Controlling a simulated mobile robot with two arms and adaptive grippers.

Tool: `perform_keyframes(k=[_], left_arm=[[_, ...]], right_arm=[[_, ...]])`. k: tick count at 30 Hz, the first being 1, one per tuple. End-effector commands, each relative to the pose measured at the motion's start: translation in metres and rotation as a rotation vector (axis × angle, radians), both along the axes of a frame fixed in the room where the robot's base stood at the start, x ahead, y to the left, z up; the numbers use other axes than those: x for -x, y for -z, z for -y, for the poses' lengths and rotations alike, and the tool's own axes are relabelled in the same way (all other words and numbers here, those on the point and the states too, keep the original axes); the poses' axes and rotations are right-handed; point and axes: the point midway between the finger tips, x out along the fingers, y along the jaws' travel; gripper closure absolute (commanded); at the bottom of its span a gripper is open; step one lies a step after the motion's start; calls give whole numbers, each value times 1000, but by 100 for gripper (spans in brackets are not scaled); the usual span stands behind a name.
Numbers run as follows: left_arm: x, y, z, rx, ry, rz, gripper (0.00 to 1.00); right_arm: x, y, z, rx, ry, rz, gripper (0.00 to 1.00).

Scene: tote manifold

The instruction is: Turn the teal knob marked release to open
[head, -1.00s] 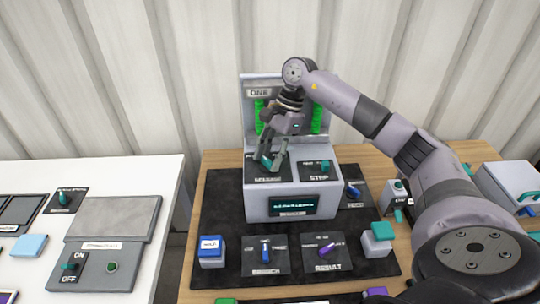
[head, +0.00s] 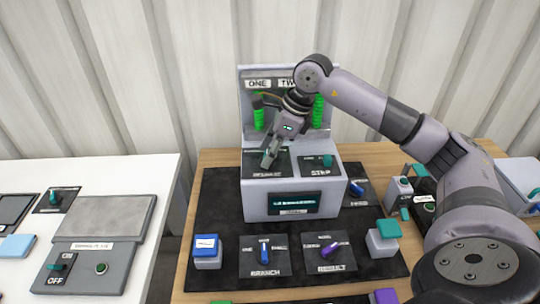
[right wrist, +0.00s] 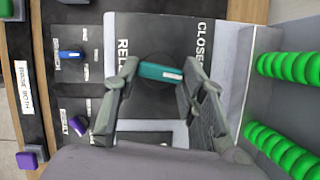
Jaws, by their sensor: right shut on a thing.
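The teal release knob (right wrist: 160,72) sits on the dark plate on top of the grey console (head: 262,208). It lies crosswise between the fingers of my right gripper (right wrist: 155,88), with its pale-marked end by the right finger. The plate beside it reads "CLOSE…" and "RELE…", both partly covered. In the head view, my right gripper (head: 269,159) reaches down onto the console's left plate and hides the knob. The gripper is shut on the knob. My left gripper is not in view.
A second teal knob (head: 327,161), marked "STEP", is close by on the right. Green coils (head: 318,111) stand behind, under "ONE" and "TWO". Blue (head: 264,251) and purple (head: 329,249) knobs and a blue button (head: 206,245) are in front.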

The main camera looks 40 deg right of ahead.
Motion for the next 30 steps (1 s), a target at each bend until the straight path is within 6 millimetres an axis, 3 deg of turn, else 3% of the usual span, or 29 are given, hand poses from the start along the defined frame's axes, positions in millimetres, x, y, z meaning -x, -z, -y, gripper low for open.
perform_keyframes(k=[15,30], left_arm=[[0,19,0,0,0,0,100],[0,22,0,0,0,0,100]], right_arm=[[1,0,-2,0,368,3,90],[1,-2,-2,-1,458,3,90]])
